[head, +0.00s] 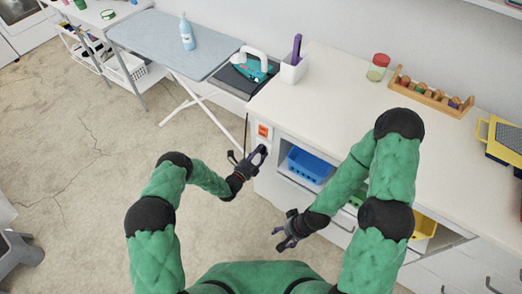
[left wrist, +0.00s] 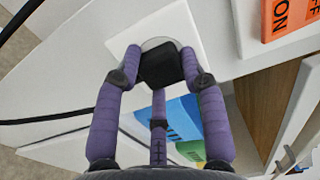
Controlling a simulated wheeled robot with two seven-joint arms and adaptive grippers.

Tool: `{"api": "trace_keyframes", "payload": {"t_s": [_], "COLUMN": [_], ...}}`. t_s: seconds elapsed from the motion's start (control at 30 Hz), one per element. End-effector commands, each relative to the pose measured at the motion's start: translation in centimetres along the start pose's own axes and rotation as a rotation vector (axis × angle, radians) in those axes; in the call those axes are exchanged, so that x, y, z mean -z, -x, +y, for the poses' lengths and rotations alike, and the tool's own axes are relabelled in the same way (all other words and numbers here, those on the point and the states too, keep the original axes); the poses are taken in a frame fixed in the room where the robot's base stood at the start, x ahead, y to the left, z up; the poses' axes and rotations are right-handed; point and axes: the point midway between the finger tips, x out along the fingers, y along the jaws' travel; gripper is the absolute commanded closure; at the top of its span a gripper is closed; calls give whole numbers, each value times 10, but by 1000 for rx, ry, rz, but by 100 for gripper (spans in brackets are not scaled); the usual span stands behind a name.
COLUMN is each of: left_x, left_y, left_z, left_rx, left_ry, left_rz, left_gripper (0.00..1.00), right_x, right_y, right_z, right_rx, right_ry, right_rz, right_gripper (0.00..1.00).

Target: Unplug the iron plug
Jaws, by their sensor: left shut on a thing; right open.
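The black iron plug (left wrist: 160,66) sits at the round recess of a white wall socket plate (left wrist: 190,32) in the left wrist view. I cannot tell how deep it sits. My left gripper (left wrist: 163,62) is shut on the plug, its purple fingers around its sides. In the head view the left gripper (head: 252,158) is at the end face of the white counter, and the plug is hidden. The teal and white iron (head: 252,68) rests at the ironing board's end. My right gripper (head: 287,230) is open and empty, lower and in front of the counter.
An orange ON/OFF switch (left wrist: 291,16) is beside the socket. A black cord (left wrist: 45,120) shows at the left. The ironing board (head: 165,38) holds a blue bottle (head: 187,35). A blue bin (head: 309,165) sits under the counter (head: 335,88).

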Motion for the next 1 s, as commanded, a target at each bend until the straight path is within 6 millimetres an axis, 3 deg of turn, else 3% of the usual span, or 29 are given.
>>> {"api": "trace_keyframes", "payload": {"t_s": [1.0], "left_x": [0], "left_y": [30], "left_z": [-1], "left_rx": [0], "left_ry": [0], "left_rz": [-1], "left_gripper": [100], "right_x": [0], "right_y": [11], "right_z": [-4], "right_rx": [0], "right_ry": [0], "right_rz": [0], "right_gripper": [34]}}
